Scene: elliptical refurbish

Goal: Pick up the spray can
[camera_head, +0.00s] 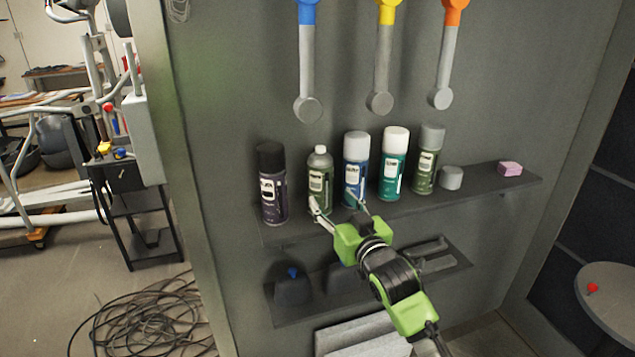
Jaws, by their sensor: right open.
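Several spray cans stand upright in a row on the upper dark shelf (470,198). My left gripper is not in view.
A grey lid (451,178) and a pink block (510,168) sit right of the cans. A lower shelf (310,306) holds dark items. Coiled cable (145,315) lies on the floor left; a round table (612,295) stands right.

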